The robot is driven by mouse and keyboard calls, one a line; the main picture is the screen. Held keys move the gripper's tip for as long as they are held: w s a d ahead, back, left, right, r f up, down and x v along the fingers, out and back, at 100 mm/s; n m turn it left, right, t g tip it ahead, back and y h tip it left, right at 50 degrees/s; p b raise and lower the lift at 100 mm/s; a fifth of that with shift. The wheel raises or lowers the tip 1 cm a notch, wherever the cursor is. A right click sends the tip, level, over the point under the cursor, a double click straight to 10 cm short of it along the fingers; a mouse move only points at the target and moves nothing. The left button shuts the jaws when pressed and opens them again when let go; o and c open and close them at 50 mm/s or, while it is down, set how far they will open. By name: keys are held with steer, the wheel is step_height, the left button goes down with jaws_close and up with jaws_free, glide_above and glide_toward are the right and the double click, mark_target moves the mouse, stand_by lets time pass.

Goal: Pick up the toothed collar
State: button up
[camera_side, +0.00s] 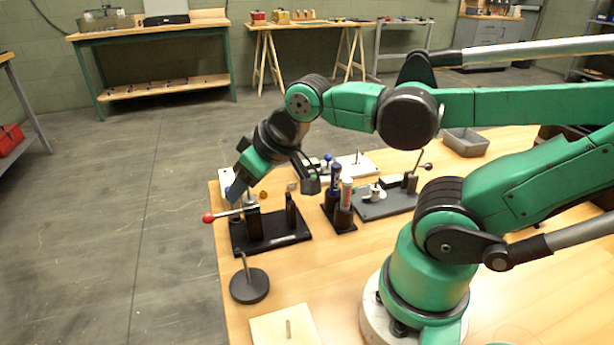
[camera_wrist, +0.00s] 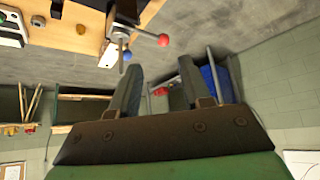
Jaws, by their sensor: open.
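My gripper (camera_side: 236,190) is open and tilted down, over the left edge of the table, beside the red-knobbed lever. In the wrist view its two fingers (camera_wrist: 158,85) stand apart with nothing held between them. I cannot clearly make out a toothed collar in either view. A small orange piece (camera_side: 263,195) lies on the table behind the black fixture and shows in the wrist view (camera_wrist: 81,28). A small greyish piece (camera_side: 292,186) is near the fixture's right post. Both are too small to show teeth.
The black fixture (camera_side: 272,240) has posts and a red-knobbed lever (camera_side: 208,217). A marker holder (camera_side: 340,217), a grey clamp plate (camera_side: 385,206), a round base with a peg (camera_side: 249,286), a pale block with a pin (camera_side: 284,328) and a grey tray (camera_side: 465,143) stand around. The front middle is clear.

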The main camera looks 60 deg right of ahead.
step_height(320, 180, up, 5)
steer(key=m+g+y, duration=0.1)
steer(key=m+g, duration=0.2)
steer(key=m, duration=3)
glide_above(290, 187)
steer(key=s+d, duration=0.2)
steer(key=s, duration=0.1)
steer(key=f, duration=1.3)
steer(key=shift+w+a+f, duration=0.15)
steer(key=shift+w, duration=0.1)
steer(key=shift+x, duration=3.1)
jaws_close()
